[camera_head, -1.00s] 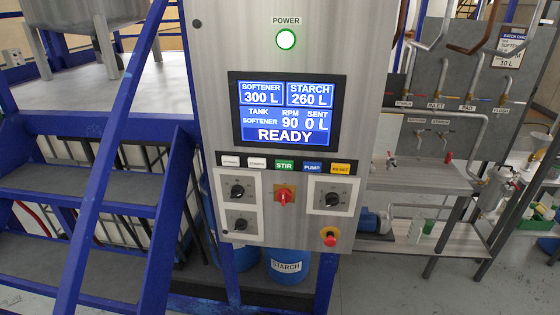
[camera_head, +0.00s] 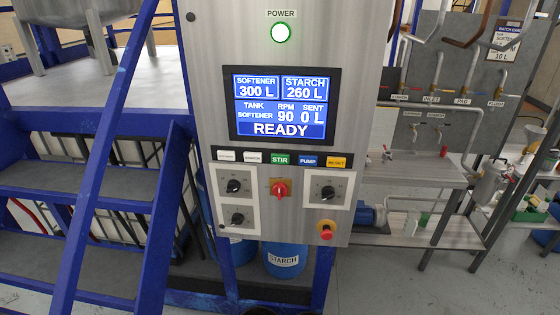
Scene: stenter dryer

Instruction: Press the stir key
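The green STIR key (camera_head: 280,159) is in the row of keys below the screen on the grey control panel (camera_head: 215,100). White keys are to its left, and the blue PUMP key (camera_head: 308,161) and the yellow key (camera_head: 336,162) are to its right. The screen (camera_head: 281,106) reads SOFTENER 300 L, STARCH 260 L, TANK SOFTENER, RPM 90, SENT 0 L and READY. Neither of my grippers shows in the head view.
Below the keys are black knobs (camera_head: 327,192), a red switch (camera_head: 280,189) and a red mushroom button (camera_head: 326,229). Blue stairs (camera_head: 100,195) stand left of the panel. A bench with valves (camera_head: 415,168) is at right. Blue drums (camera_head: 285,259) stand beneath.

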